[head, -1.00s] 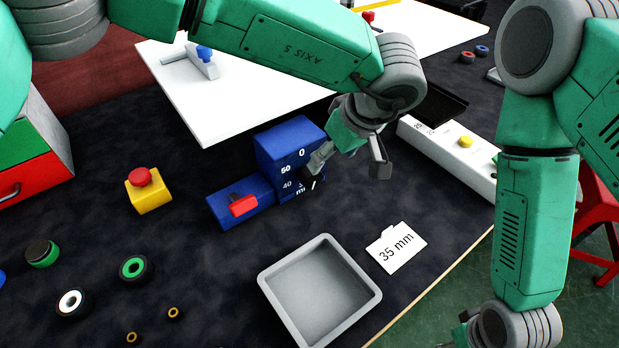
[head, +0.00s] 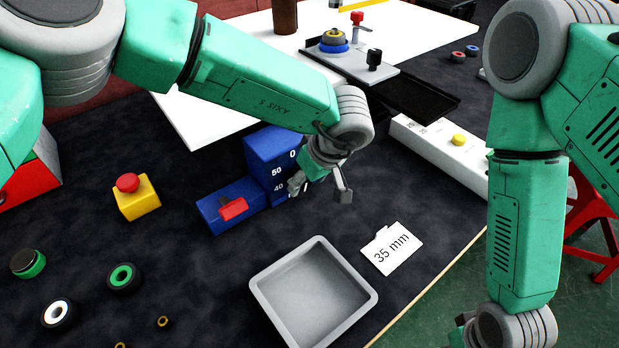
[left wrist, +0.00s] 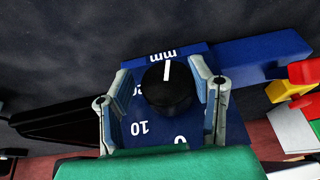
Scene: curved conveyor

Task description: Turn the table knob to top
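The black round knob (left wrist: 168,88) sits on the printed face of a blue block (head: 268,147), which also shows in the left wrist view (left wrist: 235,130). Its white mark points up toward the "mm" print in the left wrist view. My left gripper (left wrist: 161,105) is open, with one finger on each side of the knob; I cannot tell whether either finger touches it. In the head view my left gripper (head: 319,187) is in front of the block face and hides the knob. My right gripper (head: 462,333) is partly cut off at the bottom edge.
A grey tray (head: 268,295) and a "35 mm" card (head: 392,247) lie in front of the block. A yellow box with a red button (head: 135,198) stands at left. A white panel with a yellow button (head: 430,150) lies at right. A red slider (head: 233,209) sits on the blue base.

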